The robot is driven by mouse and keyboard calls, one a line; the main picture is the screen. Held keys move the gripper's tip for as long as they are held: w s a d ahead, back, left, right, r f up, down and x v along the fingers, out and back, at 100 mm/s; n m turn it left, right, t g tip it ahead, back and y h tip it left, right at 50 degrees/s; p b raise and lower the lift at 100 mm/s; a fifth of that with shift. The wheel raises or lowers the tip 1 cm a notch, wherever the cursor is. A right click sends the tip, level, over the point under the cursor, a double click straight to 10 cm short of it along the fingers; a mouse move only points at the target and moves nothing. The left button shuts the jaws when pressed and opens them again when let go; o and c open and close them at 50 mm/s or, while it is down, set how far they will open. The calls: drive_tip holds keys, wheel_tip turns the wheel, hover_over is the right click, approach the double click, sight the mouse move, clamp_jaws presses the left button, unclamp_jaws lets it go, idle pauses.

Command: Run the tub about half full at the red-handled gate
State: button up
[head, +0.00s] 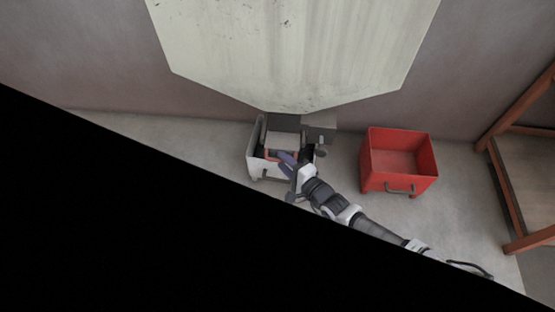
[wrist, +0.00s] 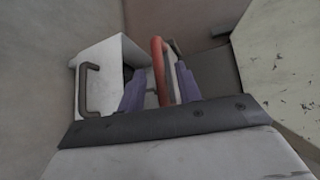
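A pale tub (head: 254,137) stands on the floor under the chute of the big hopper (head: 300,60). Its dark pull handle shows in the wrist view (wrist: 84,88) on its pale wall (wrist: 106,62). The red handle of the gate (wrist: 157,62) rises between the purple fingers of my gripper (wrist: 160,84). It shows small and reddish in the head view (head: 264,154), partly hidden. My gripper (head: 281,157) is at the chute, over the tub. Its fingers are apart, on either side of the red handle, with a gap showing on the left. Pellets and the tub's fill level cannot be made out.
A grey block with a second handle (head: 320,132) sits at the hopper's bottom right. A red tub (head: 400,186) stands to the right, apart from the hopper. A rust-coloured frame (head: 505,190) stands at the far right. Bare floor lies between them.

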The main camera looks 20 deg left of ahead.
drive_tip(key=shift+x, duration=1.9)
clamp_jaws()
